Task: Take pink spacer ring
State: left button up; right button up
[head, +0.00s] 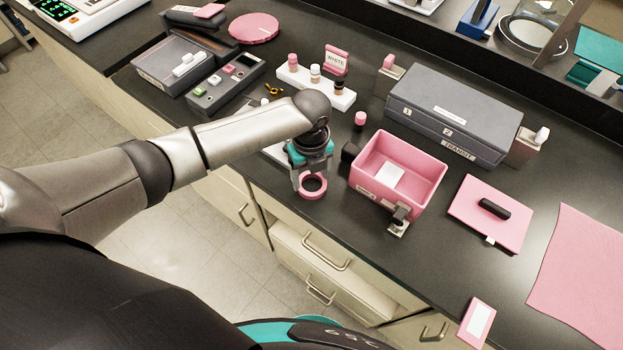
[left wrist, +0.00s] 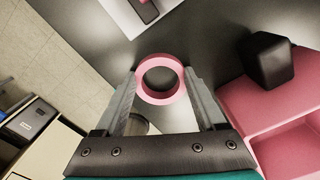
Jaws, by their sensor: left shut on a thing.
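The pink spacer ring (head: 312,186) is held between the fingertips of my left gripper (head: 311,181), near the front edge of the black bench. In the left wrist view the ring (left wrist: 160,97) sits between the two grey fingers of my left gripper (left wrist: 161,90), its hole facing the camera. My left gripper is shut on the ring. I cannot tell for sure whether the ring is clear of the bench top. My right gripper is not in view.
A pink bin (head: 437,186) stands just right of the ring, with a black block (head: 350,154) at its left side. A white rack with small bottles (head: 316,87) and a grey case (head: 448,118) stand behind. A pink notebook (head: 490,214) lies farther right.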

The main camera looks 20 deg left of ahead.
pick_arm(q)
jog(key=shift+r, duration=0.15)
notch_tip(320, 180, up, 20)
jog(key=p, duration=0.2)
jog(key=o, duration=0.8)
jog(key=shift+c, duration=0.2)
grip_shut()
